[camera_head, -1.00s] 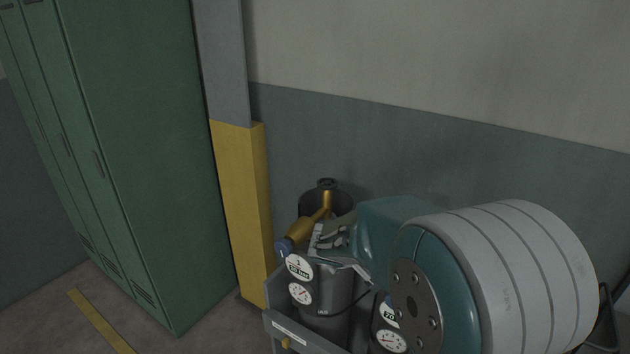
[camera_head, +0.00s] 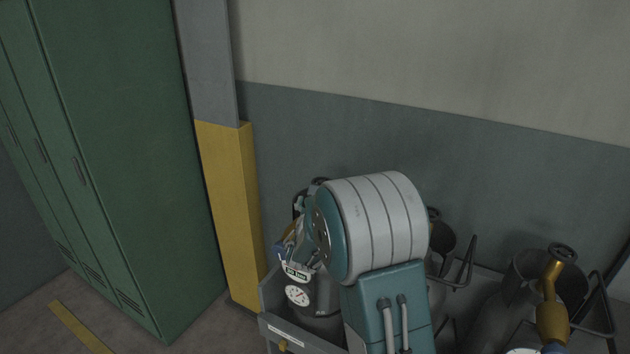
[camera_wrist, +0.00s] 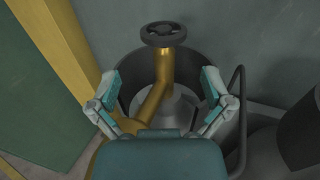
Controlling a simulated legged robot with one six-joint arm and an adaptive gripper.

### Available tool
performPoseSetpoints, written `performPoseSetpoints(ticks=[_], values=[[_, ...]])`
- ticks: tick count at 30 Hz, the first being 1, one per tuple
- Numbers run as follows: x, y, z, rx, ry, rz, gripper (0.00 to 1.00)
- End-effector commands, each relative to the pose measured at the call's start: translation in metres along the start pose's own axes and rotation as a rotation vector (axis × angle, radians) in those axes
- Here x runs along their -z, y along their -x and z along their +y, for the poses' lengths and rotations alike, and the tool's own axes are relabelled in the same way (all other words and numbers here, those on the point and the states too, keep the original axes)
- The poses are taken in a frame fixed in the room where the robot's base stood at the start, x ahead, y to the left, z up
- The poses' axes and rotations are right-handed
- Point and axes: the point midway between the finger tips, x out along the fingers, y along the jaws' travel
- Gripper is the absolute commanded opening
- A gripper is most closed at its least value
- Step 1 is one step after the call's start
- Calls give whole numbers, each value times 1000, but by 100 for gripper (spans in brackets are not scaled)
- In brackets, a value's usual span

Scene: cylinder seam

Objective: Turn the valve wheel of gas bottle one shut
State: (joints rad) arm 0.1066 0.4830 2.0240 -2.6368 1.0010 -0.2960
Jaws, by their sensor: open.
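Gas bottle one (camera_head: 318,318) stands at the left end of the rack, with a round gauge (camera_head: 297,294) on its front. Its dark valve wheel (camera_wrist: 163,34) shows at the top middle of the wrist view, on a brass valve (camera_wrist: 165,72). In the head view the wheel (camera_head: 320,181) is a small dark shape, partly hidden behind my arm. My gripper (camera_wrist: 160,88) is open and empty; its two fingers stand left and right of the brass valve in the picture, with the wheel above them. In the head view my gripper is largely hidden by my wrist; contact cannot be told.
Another bottle (camera_head: 498,310) with a brass valve and dark wheel (camera_head: 565,252) stands at the right. A further dark valve top (camera_head: 440,238) shows between them. Black rails (camera_head: 470,262) rise from the rack. A yellow post (camera_head: 228,205) and green lockers (camera_head: 120,150) stand to the left.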

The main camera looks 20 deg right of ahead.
Motion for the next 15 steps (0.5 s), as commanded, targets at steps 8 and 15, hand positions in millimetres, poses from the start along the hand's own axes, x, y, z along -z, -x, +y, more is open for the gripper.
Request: performPoseSetpoints(ticks=[8,15], values=[[1,-43,-1,4,-5,1,100],[1,-83,-1,3,-4,2,100]])
